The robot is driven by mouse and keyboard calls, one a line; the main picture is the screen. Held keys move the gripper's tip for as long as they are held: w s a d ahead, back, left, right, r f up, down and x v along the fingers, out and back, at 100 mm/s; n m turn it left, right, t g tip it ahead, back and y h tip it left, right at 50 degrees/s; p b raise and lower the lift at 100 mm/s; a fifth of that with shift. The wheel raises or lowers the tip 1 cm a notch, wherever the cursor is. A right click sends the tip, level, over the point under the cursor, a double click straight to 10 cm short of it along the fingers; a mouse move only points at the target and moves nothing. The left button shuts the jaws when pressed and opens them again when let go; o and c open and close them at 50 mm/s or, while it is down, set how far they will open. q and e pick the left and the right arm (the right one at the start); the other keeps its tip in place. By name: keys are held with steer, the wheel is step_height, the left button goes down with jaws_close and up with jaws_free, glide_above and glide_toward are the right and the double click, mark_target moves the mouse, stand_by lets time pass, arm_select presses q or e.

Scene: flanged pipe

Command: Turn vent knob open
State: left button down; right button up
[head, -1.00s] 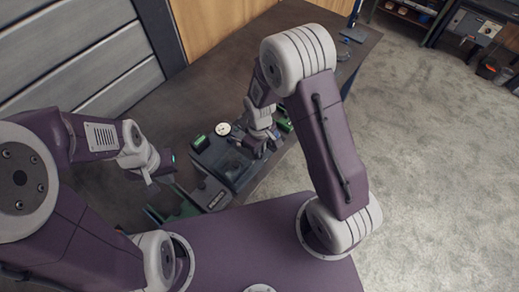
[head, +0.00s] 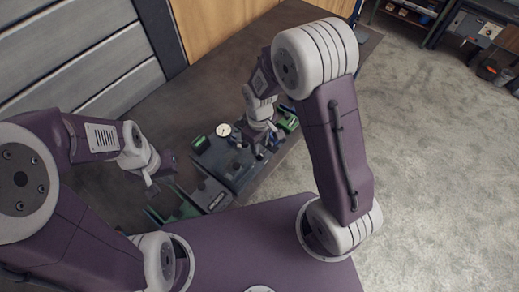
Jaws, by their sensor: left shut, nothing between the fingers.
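A dark rig (head: 221,167) sits on the brown table, with a white round gauge (head: 223,130) at its back edge. Green parts stand at its left (head: 199,143) and right (head: 289,121). The vent knob is too small or hidden to pick out. My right gripper (head: 262,151) points down over the right half of the rig, among small dark parts. I cannot see whether its fingers touch anything or how far apart they are. My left gripper (head: 153,185) is shut and empty, left of the rig and apart from it.
A green and dark holder (head: 178,207) stands at the rig's front left, near my purple base. The brown table (head: 225,75) is clear behind the rig. A grey panelled wall (head: 70,55) borders the left. Open carpet (head: 430,170) lies to the right.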

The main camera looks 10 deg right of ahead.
step_height(320, 180, up, 4)
steer(key=shift+r, duration=0.25)
steer(key=s+d+r+m+t, duration=0.1)
steer(key=s+d+r+m, duration=0.1)
steer(key=d+r+m, duration=0.3)
steer(key=s+d+f+m, duration=0.2)
steer(key=s+m, duration=0.1)
steer(key=s, duration=0.4)
steer(key=shift+d+f, duration=0.15)
steer(key=shift+d, duration=0.2)
stand_by(0.4)
